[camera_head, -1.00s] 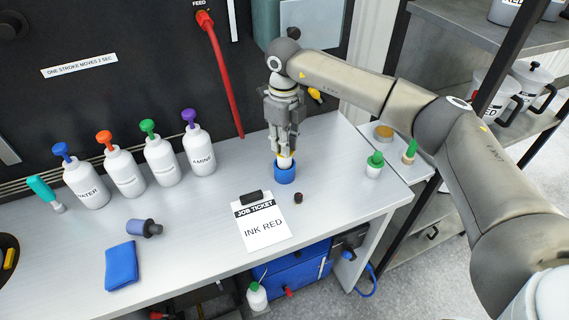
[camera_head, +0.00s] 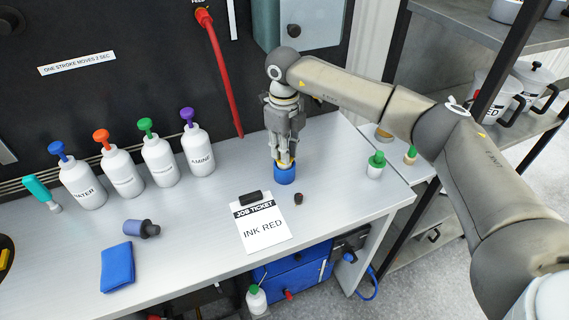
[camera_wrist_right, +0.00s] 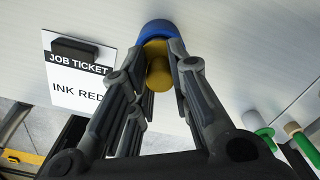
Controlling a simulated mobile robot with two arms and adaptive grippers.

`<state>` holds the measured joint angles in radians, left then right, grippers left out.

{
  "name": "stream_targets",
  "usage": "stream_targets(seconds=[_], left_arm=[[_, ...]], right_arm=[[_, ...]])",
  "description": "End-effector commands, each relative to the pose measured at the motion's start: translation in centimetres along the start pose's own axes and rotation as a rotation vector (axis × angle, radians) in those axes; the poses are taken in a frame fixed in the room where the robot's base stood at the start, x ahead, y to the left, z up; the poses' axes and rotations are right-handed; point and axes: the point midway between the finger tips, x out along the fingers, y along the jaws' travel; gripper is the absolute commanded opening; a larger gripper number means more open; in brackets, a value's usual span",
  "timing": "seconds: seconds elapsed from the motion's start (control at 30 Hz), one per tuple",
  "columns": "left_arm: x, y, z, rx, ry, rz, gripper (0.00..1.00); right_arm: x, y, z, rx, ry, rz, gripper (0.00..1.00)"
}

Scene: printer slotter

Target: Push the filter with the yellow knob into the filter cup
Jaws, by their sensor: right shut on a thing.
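The blue filter cup (camera_head: 284,174) stands on the white bench, behind and right of the job ticket. My right gripper (camera_head: 284,158) points down over the cup, its fingertips at the rim. In the right wrist view, my right gripper (camera_wrist_right: 158,68) is shut on the yellow knob (camera_wrist_right: 158,76), which sits at the mouth of the blue cup (camera_wrist_right: 158,30). The filter body below the knob is hidden by the fingers and the cup, so its depth cannot be told. My left gripper is not in view.
The job ticket clipboard (camera_head: 262,222) reads INK RED. A small dark cap (camera_head: 298,199) lies right of it. Several white bottles (camera_head: 160,162) stand at the left rear. A green-topped bottle (camera_head: 376,165) stands to the right. A red hose (camera_head: 222,75) hangs behind.

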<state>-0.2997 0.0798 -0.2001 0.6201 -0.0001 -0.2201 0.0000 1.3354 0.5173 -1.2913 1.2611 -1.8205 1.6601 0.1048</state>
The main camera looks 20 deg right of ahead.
Motion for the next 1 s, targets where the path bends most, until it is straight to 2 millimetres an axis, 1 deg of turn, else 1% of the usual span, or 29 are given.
stream_targets(seconds=[0.57, 1.0], left_arm=[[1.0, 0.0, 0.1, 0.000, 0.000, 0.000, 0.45], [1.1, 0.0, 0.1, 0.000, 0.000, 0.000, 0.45]], right_arm=[[1.5, 0.0, 0.0, 0.000, 0.001, 0.000, 0.00], [1.6, 0.0, 0.0, 0.000, 0.001, 0.000, 0.00]])
